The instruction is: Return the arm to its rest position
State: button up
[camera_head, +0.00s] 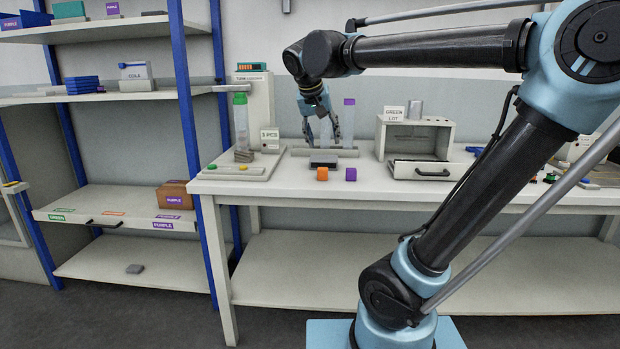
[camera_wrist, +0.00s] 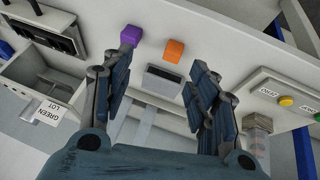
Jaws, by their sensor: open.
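My gripper (camera_head: 322,130) hangs from the arm above the workbench, pointing down, in front of the tube stand. In the wrist view my gripper (camera_wrist: 160,75) is open, with nothing between its fingers. An orange cube (camera_head: 322,174) and a purple cube (camera_head: 351,174) sit at the bench's front edge, below and apart from the fingers. The wrist view also shows the orange cube (camera_wrist: 174,51) and the purple cube (camera_wrist: 131,35). My arm is extended over the bench from the right.
A box labelled GREEN LOT (camera_head: 450,140) with a drawer stands right of the gripper. A scale-like device (camera_head: 243,166) with a green-capped tube (camera_head: 241,122) stands to the left. A blue-posted shelf (camera_head: 110,212) is farther left. Open air lies above the bench front.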

jog(key=s+d+f+g+y, duration=0.1)
jog(key=s+d+f, duration=0.4)
jog(key=f, duration=0.4)
jog(key=s+d+f+g, duration=0.1)
jog(key=s+d+f, duration=0.4)
jog(key=s+f, duration=0.3)
jog(key=s+d+f+g+y, duration=0.1)
jog(key=s+d+f, duration=0.4)
jog(key=f, duration=0.6)
jog(key=shift+s+f+n+y, duration=0.3)
jog(key=shift+s+n, duration=0.1)
jog(key=shift+s, duration=0.35)
jog(key=shift+d, duration=0.15)
